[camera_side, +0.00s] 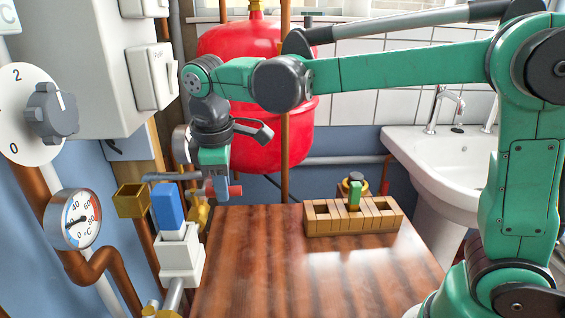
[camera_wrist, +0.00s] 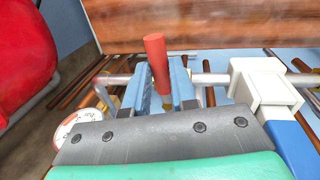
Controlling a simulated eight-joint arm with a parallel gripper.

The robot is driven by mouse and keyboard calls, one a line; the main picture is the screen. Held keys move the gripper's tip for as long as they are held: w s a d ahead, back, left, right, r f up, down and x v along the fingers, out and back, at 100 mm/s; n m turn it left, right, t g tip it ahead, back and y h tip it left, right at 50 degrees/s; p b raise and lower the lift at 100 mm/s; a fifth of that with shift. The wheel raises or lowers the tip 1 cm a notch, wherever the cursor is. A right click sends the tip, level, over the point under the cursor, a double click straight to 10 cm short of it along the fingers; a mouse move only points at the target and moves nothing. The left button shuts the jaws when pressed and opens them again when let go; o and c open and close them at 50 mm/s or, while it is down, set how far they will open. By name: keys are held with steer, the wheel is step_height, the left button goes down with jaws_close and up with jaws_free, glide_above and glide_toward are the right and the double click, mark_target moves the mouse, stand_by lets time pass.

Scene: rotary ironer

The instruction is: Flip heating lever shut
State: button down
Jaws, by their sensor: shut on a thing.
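The red lever (camera_wrist: 156,62), which I take to be the heating lever, sits between the blue-grey fingers of my gripper (camera_wrist: 162,88) in the wrist view. My gripper is shut on it. A brass part shows just below the lever, between the fingers. In the side view my gripper (camera_side: 212,186) hangs at the pipes left of the table, and a red end of the lever (camera_side: 236,190) sticks out to its right. The fingers hide most of the lever and its valve there, so I cannot tell its exact angle.
A white valve body (camera_side: 181,255) with a blue block (camera_side: 168,206) stands close left of my gripper. The wooden table (camera_side: 290,275) holds a slotted wooden block (camera_side: 322,222). A red tank (camera_side: 265,150) stands behind.

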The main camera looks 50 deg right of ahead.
steer(key=shift+a+m, duration=0.15)
steer(key=shift+m, duration=0.15)
steer(key=shift+s, duration=0.1)
steer(key=c, duration=0.7)
jaws_free()
steer(key=r, duration=0.5)
steer(key=shift+s+a+r, duration=0.25)
steer(key=shift+s+a, duration=0.1)
steer(key=shift+a, duration=0.05)
